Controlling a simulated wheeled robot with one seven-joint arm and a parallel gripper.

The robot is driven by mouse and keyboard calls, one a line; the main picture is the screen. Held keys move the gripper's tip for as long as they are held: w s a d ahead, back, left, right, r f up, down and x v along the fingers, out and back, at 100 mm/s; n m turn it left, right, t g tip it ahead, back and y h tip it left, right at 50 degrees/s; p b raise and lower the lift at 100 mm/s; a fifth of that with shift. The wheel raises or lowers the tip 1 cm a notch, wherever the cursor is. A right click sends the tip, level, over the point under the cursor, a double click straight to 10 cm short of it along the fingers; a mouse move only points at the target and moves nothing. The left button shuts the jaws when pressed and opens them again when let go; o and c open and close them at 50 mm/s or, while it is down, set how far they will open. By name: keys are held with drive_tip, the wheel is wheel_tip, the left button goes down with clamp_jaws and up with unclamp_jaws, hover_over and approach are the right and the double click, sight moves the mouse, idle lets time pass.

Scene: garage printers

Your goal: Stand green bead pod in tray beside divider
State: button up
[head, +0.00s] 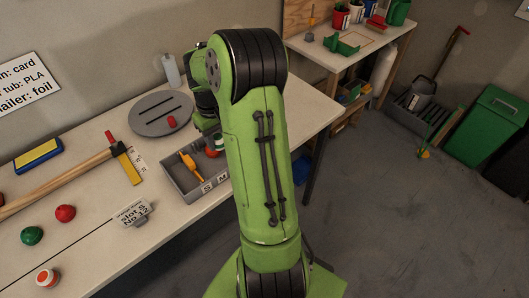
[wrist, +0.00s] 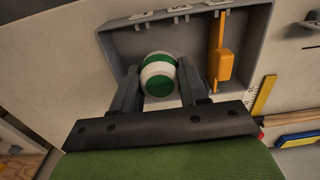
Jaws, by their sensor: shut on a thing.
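The green bead pod (wrist: 158,72), green with white bands, is between the two fingers of my gripper (wrist: 159,85) in the wrist view. The fingers are shut on its sides, and it is over or inside the grey tray (wrist: 115,45); its height above the floor is unclear. In the head view the tray (head: 180,188) is partly behind my arm, with a green-and-white part of the pod (head: 219,142) at its back right. An orange piece (wrist: 225,64), perhaps the divider, runs across the tray to the right of the pod in the wrist view; it also shows in the head view (head: 188,163).
A grey slotted disc (head: 160,115) lies behind the tray. A hammer (head: 80,175) and a yellow ruler (head: 129,167) lie left. Red (head: 65,213) and green (head: 32,235) round pieces and a "slot S" sign (head: 133,213) are in front. A bottle (head: 171,70) stands behind.

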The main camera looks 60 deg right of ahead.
sight(225, 165)
wheel_tip(225, 165, down, 10)
drive_tip(key=shift+d+r+b, duration=0.1)
drive_tip(key=shift+d+b, duration=0.05)
drive_tip(key=shift+b, duration=0.85)
drive_tip(key=shift+s, duration=0.1)
drive_tip(key=o, duration=1.1)
drive_tip(key=shift+f, duration=0.2)
drive_tip(key=shift+o, duration=0.2)
